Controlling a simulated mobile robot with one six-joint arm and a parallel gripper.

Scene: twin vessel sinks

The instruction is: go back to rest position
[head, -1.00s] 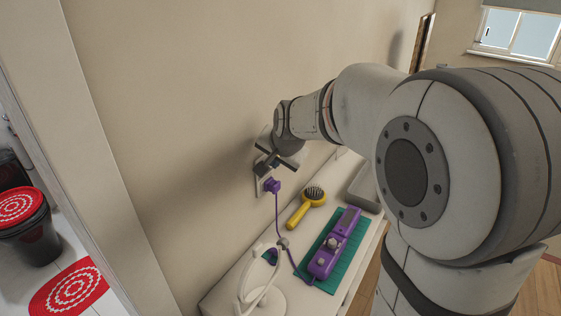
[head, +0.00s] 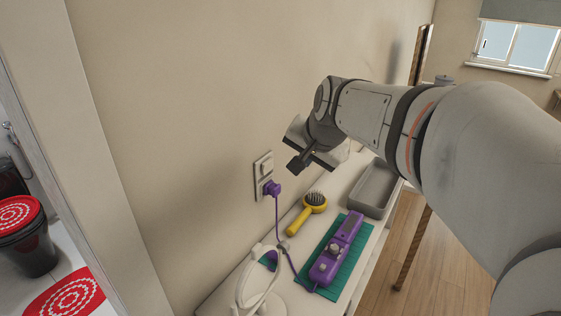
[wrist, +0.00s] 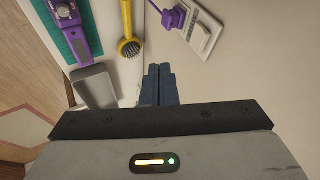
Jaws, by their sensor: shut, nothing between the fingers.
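My gripper (head: 301,162) is shut and empty. In the head view it hangs in the air above the counter, to the right of the wall outlet and apart from it. In the wrist view its closed fingers (wrist: 159,84) point up the picture, side by side with nothing between them. The wall outlet plate (head: 263,167) has a purple plug (head: 271,188) seated in its lower part. A purple cord runs from the plug down to the counter. The plug also shows in the wrist view (wrist: 173,18), beside a switch on the plate.
A yellow brush (head: 306,214), a purple device (head: 337,247) on a green mat (head: 359,255), a grey tray (head: 374,189) and a white stand (head: 262,283) are on the white counter (head: 343,183) below. The beige wall is close on the left. Open floor lies to the right.

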